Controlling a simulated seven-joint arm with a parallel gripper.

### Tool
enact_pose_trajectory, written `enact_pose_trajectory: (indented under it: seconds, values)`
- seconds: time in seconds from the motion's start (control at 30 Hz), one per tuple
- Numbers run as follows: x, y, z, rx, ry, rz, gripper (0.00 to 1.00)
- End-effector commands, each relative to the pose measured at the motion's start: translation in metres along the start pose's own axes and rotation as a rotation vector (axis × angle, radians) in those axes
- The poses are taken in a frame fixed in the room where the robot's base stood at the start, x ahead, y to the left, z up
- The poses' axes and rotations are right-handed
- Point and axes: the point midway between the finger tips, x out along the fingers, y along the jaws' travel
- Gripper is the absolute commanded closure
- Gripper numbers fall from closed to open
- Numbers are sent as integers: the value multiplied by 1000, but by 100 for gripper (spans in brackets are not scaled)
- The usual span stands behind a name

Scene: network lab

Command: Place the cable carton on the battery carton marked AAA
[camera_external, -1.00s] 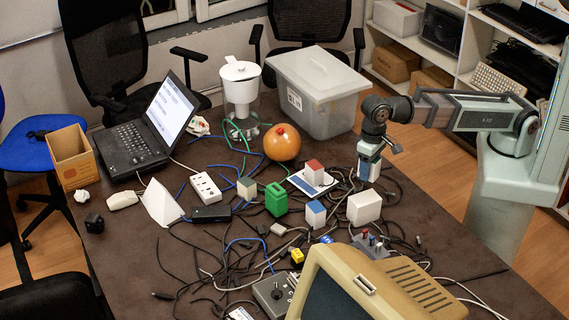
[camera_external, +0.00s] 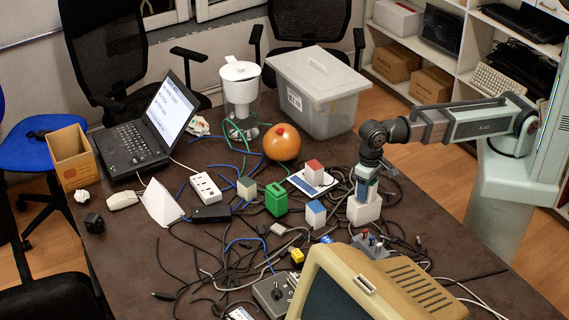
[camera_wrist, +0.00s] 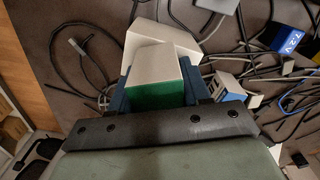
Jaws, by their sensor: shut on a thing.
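My gripper (camera_wrist: 160,98) is shut on a small carton with a pale top and a green side (camera_wrist: 155,70), which I take for the cable carton. In the external view my gripper (camera_external: 366,188) points down at a plain white box (camera_external: 364,213), right of the table's middle. The held carton overlaps the white box's top there; I cannot tell whether they touch. The white box also shows just beyond the held carton in the wrist view (camera_wrist: 150,33). No AAA mark is legible, so I cannot tell which box is the battery carton.
A beige monitor (camera_external: 370,285) is in front. Loose cables cover much of the table around them. An orange ball (camera_external: 282,145) lies farther back.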

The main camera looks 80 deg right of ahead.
Motion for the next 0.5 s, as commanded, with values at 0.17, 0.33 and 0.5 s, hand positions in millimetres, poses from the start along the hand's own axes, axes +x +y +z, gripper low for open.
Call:
enact_pose_trajectory:
  seconds: [0.17,0.33,0.5]
  values:
    - [1,0,0,0,0,1,88]
    - [3,0,0,0,0,1,44]
    - [3,0,0,0,0,1,28]
